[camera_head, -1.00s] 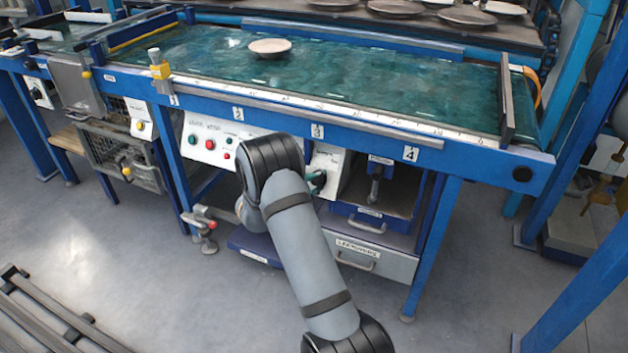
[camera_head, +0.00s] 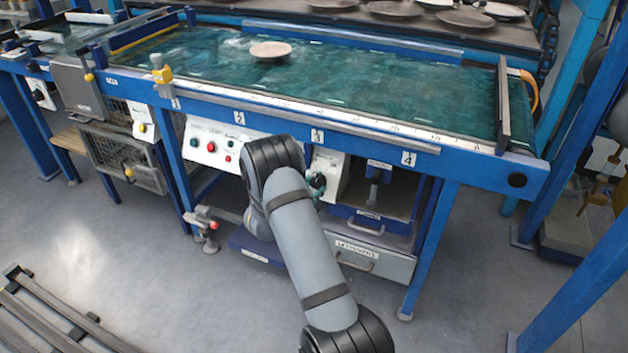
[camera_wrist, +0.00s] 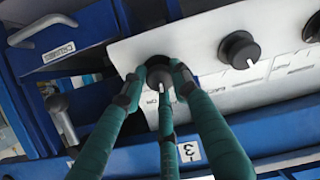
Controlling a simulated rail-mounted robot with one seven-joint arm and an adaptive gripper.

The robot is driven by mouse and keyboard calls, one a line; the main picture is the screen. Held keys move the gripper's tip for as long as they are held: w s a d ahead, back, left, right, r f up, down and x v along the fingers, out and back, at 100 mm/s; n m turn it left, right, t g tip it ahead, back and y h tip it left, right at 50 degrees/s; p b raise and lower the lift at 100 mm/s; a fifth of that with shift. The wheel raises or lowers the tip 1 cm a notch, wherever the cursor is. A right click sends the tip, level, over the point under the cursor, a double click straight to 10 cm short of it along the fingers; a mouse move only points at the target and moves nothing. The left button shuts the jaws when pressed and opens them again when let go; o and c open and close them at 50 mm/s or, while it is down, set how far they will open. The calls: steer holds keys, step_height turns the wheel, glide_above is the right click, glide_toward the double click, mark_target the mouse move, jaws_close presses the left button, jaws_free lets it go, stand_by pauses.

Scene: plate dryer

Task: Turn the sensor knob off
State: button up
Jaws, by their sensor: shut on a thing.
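My gripper (camera_wrist: 160,75) has teal fingers. They are shut around a black knob (camera_wrist: 158,62) on a white control panel (camera_wrist: 205,82) in the wrist view. The fingers cover much of this knob and part of its label, so its full setting is hard to read. A second black knob (camera_wrist: 239,50) with a white pointer mark sits to the right on the same panel, untouched. In the head view, my gripper (camera_head: 317,184) shows only in part beside my arm, in front of the white panel (camera_head: 330,162) under the conveyor.
A blue frame with the number 3 label (camera_wrist: 190,152) runs close to the fingers. A drawer handle (camera_wrist: 42,28) and a metal lever (camera_wrist: 58,105) are at the left of the wrist view. A plate (camera_head: 270,51) lies on the green conveyor (camera_head: 390,85).

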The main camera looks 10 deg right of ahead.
steer(key=n, duration=0.1)
steer(key=n+p, duration=0.1)
steer(key=n, duration=0.1)
steer(key=r+n+p, duration=0.1)
steer(key=shift+w+a+n+y, duration=0.1)
steer(key=shift+w+n+y, duration=0.2)
steer(key=shift+y, duration=0.1)
steer(key=shift+n+p, duration=0.35)
steer(key=shift+n, duration=0.35)
steer(key=shift+a+f+n+t+p, duration=0.15)
steer(key=shift+n+t+p, duration=0.15)
steer(key=shift+n, duration=0.4)
steer(key=o, duration=1.1)
steer(key=shift+s+f, duration=0.1)
steer(key=shift+s, duration=0.05)
steer(key=shift+s, duration=0.1)
steer(key=v, duration=1.1)
steer(key=shift+s+r, duration=0.3)
steer(key=shift+s, duration=0.05)
